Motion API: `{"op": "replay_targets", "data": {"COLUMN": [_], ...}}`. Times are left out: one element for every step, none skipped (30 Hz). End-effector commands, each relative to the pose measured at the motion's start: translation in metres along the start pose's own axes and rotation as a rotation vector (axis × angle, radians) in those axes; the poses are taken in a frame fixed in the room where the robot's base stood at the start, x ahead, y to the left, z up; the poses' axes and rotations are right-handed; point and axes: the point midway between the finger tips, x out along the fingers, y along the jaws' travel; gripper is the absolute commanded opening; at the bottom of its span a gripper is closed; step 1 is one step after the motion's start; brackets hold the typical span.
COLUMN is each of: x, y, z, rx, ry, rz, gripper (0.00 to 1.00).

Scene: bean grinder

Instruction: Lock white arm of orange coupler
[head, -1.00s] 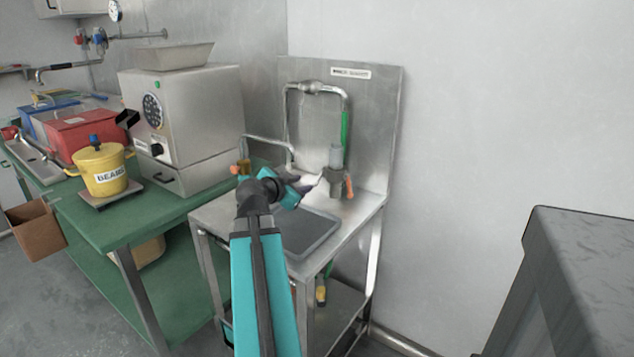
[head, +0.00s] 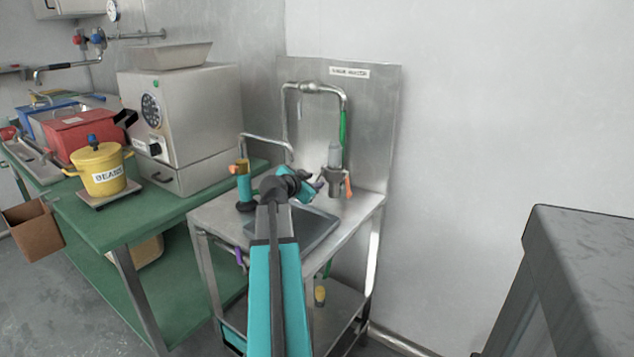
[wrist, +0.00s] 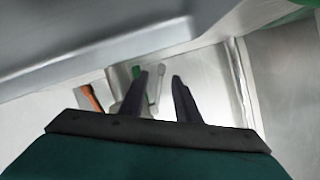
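A grey fitting (head: 335,180) hangs below the pipe over the steel stand. An orange lever (head: 348,188) sits at its right side; an orange lever also shows in the wrist view (wrist: 90,98). In the wrist view a pale, whitish arm (wrist: 156,88) shows between my two dark fingers, beyond or level with them; contact cannot be told. My gripper (wrist: 160,78) is open, with a clear gap between its fingers. In the head view my gripper (head: 316,187) is just left of the fitting, and its tips are too small to read. Which part is the coupler's white arm is unclear there.
The steel stand (head: 372,205) has a dark grey tray (head: 318,235) below the gripper. A teal piece with an orange-yellow top (head: 243,167) is at the left. A grinder machine (head: 195,110) and yellow pot (head: 100,168) stand on the green table. A dark cabinet (head: 580,280) is right.

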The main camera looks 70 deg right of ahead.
Motion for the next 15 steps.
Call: {"op": "replay_targets", "data": {"x": [0.008, 0.011, 0.015, 0.018, 0.021, 0.024, 0.027, 0.029, 0.031, 0.033, 0.034, 0.035, 0.036, 0.037, 0.037], "y": [-0.001, -0.001, -0.001, -0.001, -0.001, -0.001, -0.001, -0.001, -0.001, -0.001, -0.001, 0.0, 0.0, 0.0, 0.0], "z": [0.0, 0.0, 0.0, -0.001, -0.001, -0.001, -0.001, 0.0, 0.0, 0.0, 0.0, 0.0, 0.0, 0.0, 0.0], "rx": [0.0, 0.0, 0.0, 0.001, 0.001, 0.001, 0.001, 0.001, 0.0, 0.0, 0.0, 0.0, 0.0, 0.0, 0.0], "ry": [0.0, 0.0, 0.0, 0.0, 0.0, 0.0, 0.0, 0.0, 0.0, 0.0, 0.0, -0.001, -0.001, -0.001, -0.001], "rz": [0.001, 0.001, 0.001, 0.001, 0.0, 0.0, 0.0, 0.0, 0.0, 0.0, 0.0, 0.0, 0.0, 0.0, 0.0], "gripper": [0.3, 0.3, 0.3, 0.3, 0.3, 0.3, 0.3, 0.3, 0.3, 0.3, 0.3, 0.3, 0.3, 0.3, 0.3]}}
